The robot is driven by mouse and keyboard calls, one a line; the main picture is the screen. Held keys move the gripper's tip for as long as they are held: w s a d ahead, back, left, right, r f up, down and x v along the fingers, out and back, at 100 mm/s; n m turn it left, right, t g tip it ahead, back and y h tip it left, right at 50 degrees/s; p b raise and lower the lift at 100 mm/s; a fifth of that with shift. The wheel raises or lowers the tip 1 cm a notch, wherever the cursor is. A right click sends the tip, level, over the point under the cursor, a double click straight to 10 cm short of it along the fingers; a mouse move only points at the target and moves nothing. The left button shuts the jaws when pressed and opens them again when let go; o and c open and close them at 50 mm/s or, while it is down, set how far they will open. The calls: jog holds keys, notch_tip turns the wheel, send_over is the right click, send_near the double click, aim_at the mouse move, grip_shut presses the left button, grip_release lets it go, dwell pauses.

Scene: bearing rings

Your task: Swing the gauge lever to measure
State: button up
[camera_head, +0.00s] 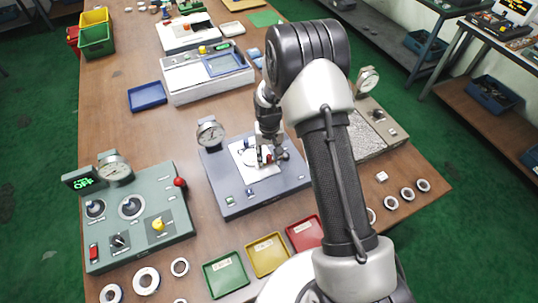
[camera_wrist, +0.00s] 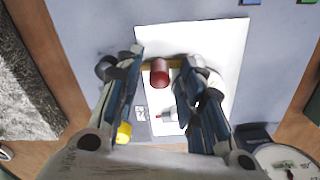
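A grey-blue gauge station (camera_head: 235,200) sits mid-table with a white plate (camera_head: 262,176) on it and a dial gauge (camera_head: 210,132) at its back left corner. My gripper (camera_head: 266,152) is low over the white plate. In the wrist view, a red knob (camera_wrist: 159,72) lies between the two fingertips of my gripper (camera_wrist: 160,78), with a gap on each side. A yellow bar shows behind the knob, and a yellow knob (camera_wrist: 123,132) shows beside the left finger. The fingers are apart and hold nothing. The dial gauge (camera_wrist: 285,163) is partly cut off in the wrist view.
A green control panel (camera_head: 140,225) with a red ball knob stands left. Green (camera_head: 226,275), yellow (camera_head: 268,255) and red (camera_head: 304,234) trays lie in front. Loose rings lie at the front left and right. A second dial gauge station (camera_head: 385,128) stands right, behind my arm.

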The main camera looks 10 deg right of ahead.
aim_at(269, 156)
notch_tip(269, 156, up, 12)
dwell(0.7)
jog(key=shift+s+f, duration=0.1)
dwell(0.4)
